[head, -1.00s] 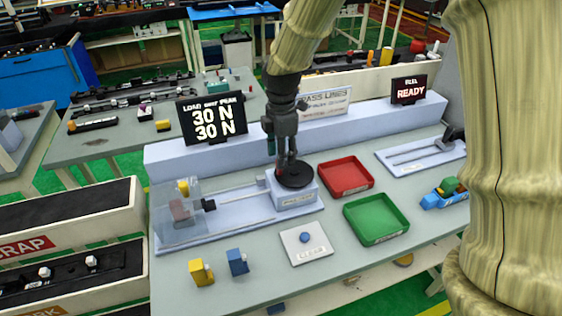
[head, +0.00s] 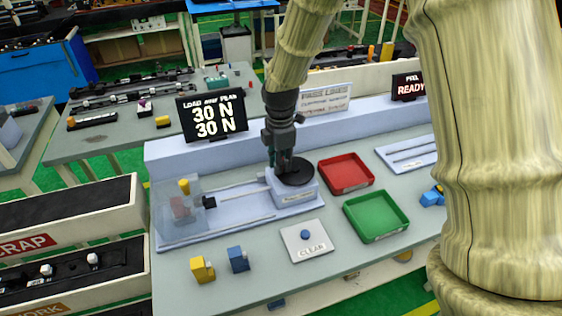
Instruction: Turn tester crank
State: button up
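The tester (head: 240,206) is a pale blue rig on the grey bench. A black round crank wheel (head: 299,175) sits on its block at the right end. My gripper (head: 281,172) points down at the left side of this wheel. Its fingers overlap the wheel and hide part of it, including any crank knob. I cannot tell whether the fingers are closed on anything. A yellow clip (head: 184,186) stands at the left end behind a clear guard. The load screen (head: 212,117) reads 30 N on both lines.
A red tray (head: 346,187) and a green tray (head: 378,230) lie right of the crank. A CLEAR button plate (head: 305,241), a yellow clip (head: 202,270) and a blue clip (head: 238,260) lie in front. A READY screen (head: 409,87) stands at the back right.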

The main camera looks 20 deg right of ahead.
aim_at(295, 164)
jog(key=shift+w+f, duration=0.1)
grip_shut()
jog(key=m, duration=0.1)
jog(key=w+m+p, duration=0.1)
jog(key=m, duration=0.1)
jog(key=shift+w+d+m, duration=0.1)
jog(key=shift+d+m, duration=0.05)
jog(key=shift+m, duration=0.15)
jog(key=m, duration=0.2)
jog(key=w+d+m+p, duration=0.1)
jog(key=m, duration=0.1)
jog(key=shift+w+m+p, duration=0.2)
jog(key=shift+m+p, duration=0.1)
jog(key=m, duration=0.1)
jog(key=d+m, duration=0.1)
jog(key=m, duration=0.1)
jog(key=shift+w+d+m+p, duration=0.1)
jog(key=shift+w+m+p, duration=0.2)
jog(key=shift+w, duration=0.05)
jog(key=shift+w+d+m, duration=0.1)
jog(key=shift+d+m, duration=0.3)
jog(key=shift+m, duration=0.65)
jog(key=shift+w+d+m, duration=0.1)
jog(key=shift+d+m, duration=0.3)
jog(key=shift+m, duration=0.65)
